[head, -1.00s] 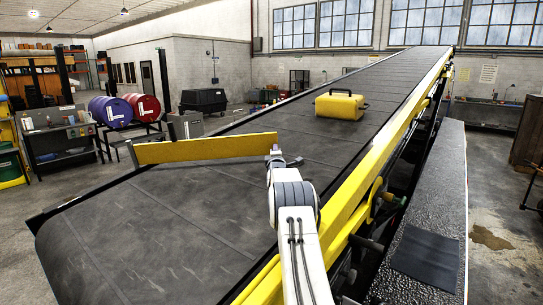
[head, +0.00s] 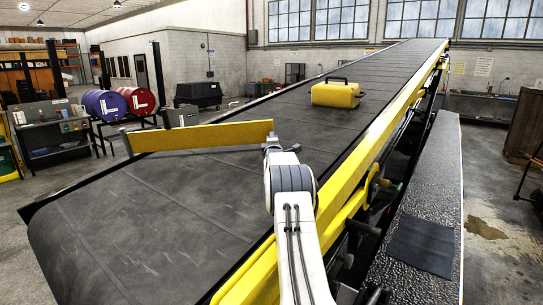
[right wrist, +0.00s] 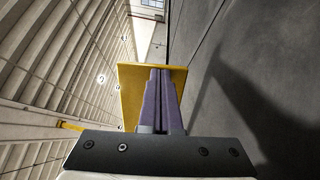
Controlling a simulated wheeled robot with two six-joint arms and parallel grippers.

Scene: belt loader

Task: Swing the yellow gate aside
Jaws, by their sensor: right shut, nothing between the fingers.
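The yellow gate (head: 200,136) is a long flat bar across the lower part of the belt (head: 160,220). Its left end is at a post on the belt's far side, and its free end is near the middle of the belt. My right gripper (head: 270,141) is at that free end, on the near side of it. In the right wrist view its purple fingers (right wrist: 159,98) are shut together with nothing between them. The gate's yellow face (right wrist: 129,98) shows just beyond and beside them; I cannot tell if they touch. My left gripper is out of view.
A yellow case (head: 336,94) stands on the belt farther up. A yellow side rail (head: 345,185) runs along the belt's near edge, close to my right arm. A dark textured ledge (head: 425,190) lies right of it.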

